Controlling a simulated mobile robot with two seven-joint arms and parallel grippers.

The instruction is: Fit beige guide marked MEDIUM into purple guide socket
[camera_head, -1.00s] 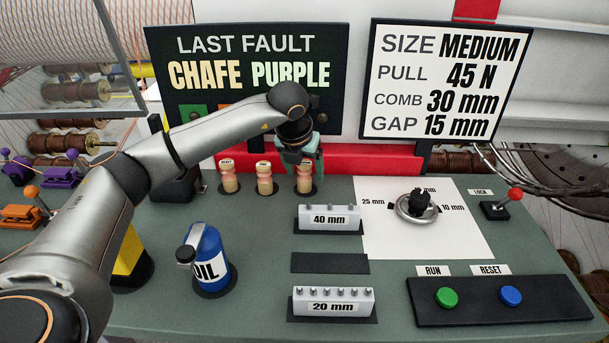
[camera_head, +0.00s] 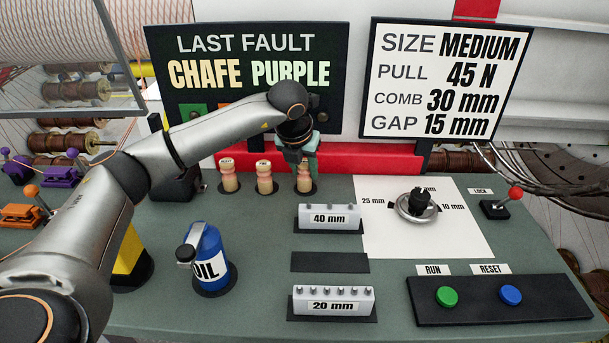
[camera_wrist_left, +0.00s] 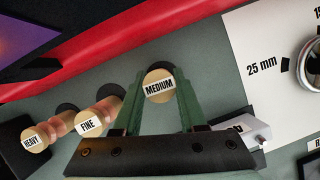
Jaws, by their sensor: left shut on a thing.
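The beige guide marked MEDIUM (camera_head: 304,185) stands upright at the right end of a row of three guides, and its labelled top shows in the left wrist view (camera_wrist_left: 159,86). My left gripper (camera_head: 302,167) points down over it, its green fingers shut on its sides. The guide appears to be still at its place on the dark round pad. Purple fixtures (camera_head: 62,174) with a ball-topped lever stand at the far left of the head view. I cannot make out the socket opening in them. My right gripper is not in view.
The FINE guide (camera_head: 264,180) and HEAVY guide (camera_head: 228,178) stand left of the held one. A 40 mm comb (camera_head: 329,219) is close in front. A blue oil can (camera_head: 208,258) and orange fixture (camera_head: 22,213) stand left. A red rail (camera_head: 375,158) runs behind.

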